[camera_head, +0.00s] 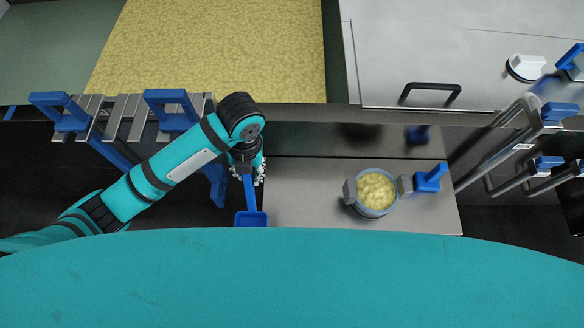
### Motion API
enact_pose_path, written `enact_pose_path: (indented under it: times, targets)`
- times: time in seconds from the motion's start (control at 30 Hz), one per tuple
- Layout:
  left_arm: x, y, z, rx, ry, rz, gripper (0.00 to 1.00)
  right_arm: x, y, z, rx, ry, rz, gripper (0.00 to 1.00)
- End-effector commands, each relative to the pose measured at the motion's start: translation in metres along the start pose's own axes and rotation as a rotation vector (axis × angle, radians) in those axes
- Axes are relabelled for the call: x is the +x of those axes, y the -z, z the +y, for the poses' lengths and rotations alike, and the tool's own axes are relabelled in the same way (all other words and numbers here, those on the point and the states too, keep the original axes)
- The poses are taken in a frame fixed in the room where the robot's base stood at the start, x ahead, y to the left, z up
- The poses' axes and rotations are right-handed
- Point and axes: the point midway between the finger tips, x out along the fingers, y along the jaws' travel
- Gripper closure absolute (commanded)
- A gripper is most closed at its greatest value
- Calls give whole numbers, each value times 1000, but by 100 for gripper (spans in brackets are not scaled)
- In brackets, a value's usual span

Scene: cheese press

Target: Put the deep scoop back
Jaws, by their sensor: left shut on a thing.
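My left arm reaches in from the left. Its gripper (248,172) points down and is shut on a blue scoop (251,217). The scoop hangs below the fingers with its squarish head lowest, near the left edge of the grey work surface. The fingers partly hide its upper part. I cannot tell whether the scoop touches anything. My right gripper is not in view.
A round container of pale yellow curd (376,190) stands on the grey surface (300,200), beside a blue-handled piece (430,178). A metal rack with blue handles (170,105) is at left. Rails with blue-handled tools (556,113) are at right. A yellow curd bed (210,50) lies behind.

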Motion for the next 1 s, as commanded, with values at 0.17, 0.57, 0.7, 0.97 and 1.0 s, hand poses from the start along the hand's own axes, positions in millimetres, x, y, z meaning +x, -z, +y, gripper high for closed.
enact_pose_path:
  times: [0.17, 0.57, 0.7, 0.97, 1.0]
  targets:
    - [-5, -32, -39, -1, 4, 2, 100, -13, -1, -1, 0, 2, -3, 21]
    - [-2, -85, -97, -1, 2, 0, 100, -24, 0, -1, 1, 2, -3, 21]
    - [-2, -92, -104, -2, 1, 0, 100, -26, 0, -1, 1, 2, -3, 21]
    - [32, -93, -106, -2, 1, 2, 100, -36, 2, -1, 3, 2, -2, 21]
    - [33, -93, -106, -1, 1, 1, 100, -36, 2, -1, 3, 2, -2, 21]
